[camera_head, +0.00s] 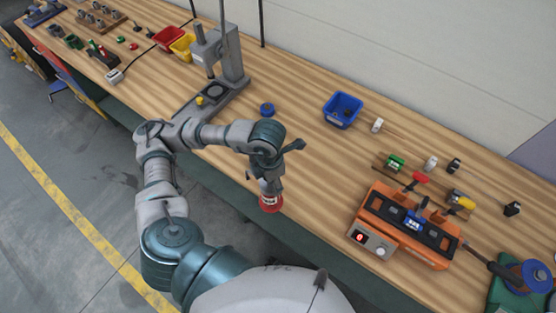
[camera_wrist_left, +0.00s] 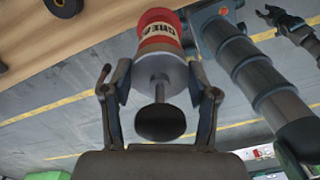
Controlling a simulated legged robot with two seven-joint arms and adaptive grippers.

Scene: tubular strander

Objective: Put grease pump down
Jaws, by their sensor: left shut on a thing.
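The grease pump (camera_head: 270,203) is a red and grey cylinder with lettering on its red band. My left gripper (camera_head: 267,184) is shut on it and holds it with the red end down, at the front edge of the workbench (camera_head: 300,212). I cannot tell whether it touches the bench. In the left wrist view, the pump (camera_wrist_left: 160,50) sits between the two fingers of the left gripper (camera_wrist_left: 158,85), and its dark round end faces the camera. A dark gripper-like part, perhaps my right gripper (camera_wrist_left: 286,20), shows small at the upper right there.
An orange device (camera_head: 405,225) with a red display stands to the right. A blue bin (camera_head: 342,110) and a blue round part (camera_head: 267,109) lie behind the gripper. A grey press stand (camera_head: 222,65) is at the back left. Bare wood lies between the gripper and the blue bin.

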